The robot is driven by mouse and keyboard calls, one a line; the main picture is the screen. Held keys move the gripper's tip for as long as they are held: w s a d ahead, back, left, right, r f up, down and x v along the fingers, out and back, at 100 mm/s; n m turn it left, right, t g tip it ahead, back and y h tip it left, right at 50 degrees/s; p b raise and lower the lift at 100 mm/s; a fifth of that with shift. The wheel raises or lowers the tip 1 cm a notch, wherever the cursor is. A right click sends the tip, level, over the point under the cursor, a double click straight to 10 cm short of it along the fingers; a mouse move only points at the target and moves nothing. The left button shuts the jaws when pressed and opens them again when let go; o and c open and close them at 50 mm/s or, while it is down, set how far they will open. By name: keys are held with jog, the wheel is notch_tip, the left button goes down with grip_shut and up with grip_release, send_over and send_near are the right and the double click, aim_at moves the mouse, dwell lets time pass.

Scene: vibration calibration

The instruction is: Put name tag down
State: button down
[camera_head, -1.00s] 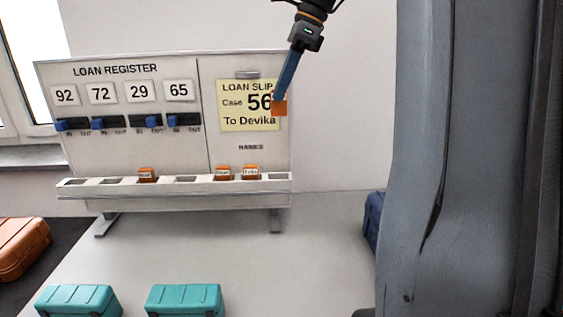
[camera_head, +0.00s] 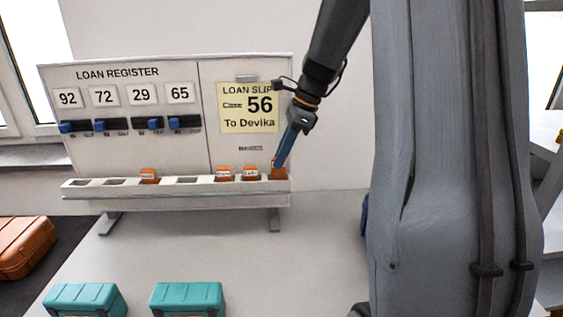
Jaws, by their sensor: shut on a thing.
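My gripper (camera_head: 281,160) is shut on an orange name tag (camera_head: 279,172) at the right end of the white ledge (camera_head: 160,190) of the loan register board. The tag is at the ledge's last slot, low enough to look seated there; the gripper's fingers hide part of it. Two orange name tags stand just left of it, one here (camera_head: 224,174) and one here (camera_head: 250,174). Another orange name tag (camera_head: 148,176) stands further left. Slots between them look empty. The yellow loan slip (camera_head: 249,122) reads "Case 56 To Devika".
The board (camera_head: 140,140) carries number cards 92, 72, 29 and 65 with blue sliders below. Two teal cases (camera_head: 85,300) and (camera_head: 187,299) stand at the table's front. An orange case (camera_head: 25,248) lies at the left. The table (camera_head: 250,265) between board and cases is clear.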

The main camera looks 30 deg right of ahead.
jog(key=shift+f, duration=1.15)
jog(key=shift+f, duration=0.15)
jog(key=c, duration=1.8)
grip_release()
jog(key=b+v, duration=0.2)
jog(key=v, duration=1)
jog(key=s+a+f+n+h, duration=0.2)
jog(key=s+a+f+n, duration=0.6)
jog(key=f+n, duration=0.3)
jog(key=s+a+f+n+g+h, duration=0.1)
jog(key=s+a+f+n+h, duration=0.1)
jog(key=s+a+f+n, duration=0.6)
notch_tip(320, 180, down, 4)
jog(key=s+n, duration=0.1)
jog(key=n, duration=0.2)
jog(key=shift+s+n, duration=0.35)
jog(key=shift+n, duration=0.05)
jog(key=shift+a+r, duration=0.1)
jog(key=shift+a, duration=0.05)
